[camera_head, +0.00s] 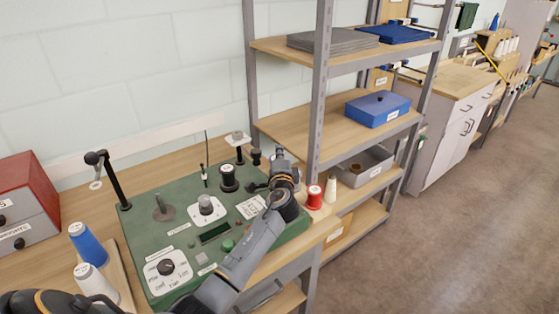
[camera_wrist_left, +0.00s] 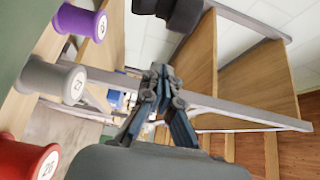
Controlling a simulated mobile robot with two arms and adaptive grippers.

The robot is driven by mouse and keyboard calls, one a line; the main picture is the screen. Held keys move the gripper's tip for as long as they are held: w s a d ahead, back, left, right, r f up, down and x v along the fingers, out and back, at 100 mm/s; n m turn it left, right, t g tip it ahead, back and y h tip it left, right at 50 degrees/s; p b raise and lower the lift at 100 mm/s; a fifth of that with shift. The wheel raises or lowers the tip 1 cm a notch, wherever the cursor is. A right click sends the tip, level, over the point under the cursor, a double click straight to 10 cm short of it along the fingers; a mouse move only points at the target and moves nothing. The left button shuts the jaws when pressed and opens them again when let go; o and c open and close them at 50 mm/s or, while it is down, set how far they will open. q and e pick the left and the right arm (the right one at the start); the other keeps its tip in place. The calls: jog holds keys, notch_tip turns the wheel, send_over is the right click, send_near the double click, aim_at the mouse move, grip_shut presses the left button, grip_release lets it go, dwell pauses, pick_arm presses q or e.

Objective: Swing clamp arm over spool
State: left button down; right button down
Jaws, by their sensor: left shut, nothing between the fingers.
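My left gripper (camera_head: 279,156) is past the right side of the green panel (camera_head: 183,243); its fingers are closed and empty in the left wrist view (camera_wrist_left: 161,84). A black knob-like post (camera_head: 228,178) with a pale top stands on the panel left of the gripper. I cannot tell which part is the clamp arm. My right gripper is out of view.
A metal shelf rack post (camera_head: 319,90) rises close right of my gripper. A black curved post (camera_head: 110,180) stands at the panel's left corner. Blue (camera_head: 87,244) and white (camera_head: 93,283) thread cones and a red-topped drawer box (camera_head: 25,190) are at the left.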

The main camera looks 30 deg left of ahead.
pick_arm(q)
jog(key=s+a+p, duration=0.2)
jog(key=s, duration=0.1)
jog(key=shift+a, duration=0.2)
jog(key=shift+s, duration=0.1)
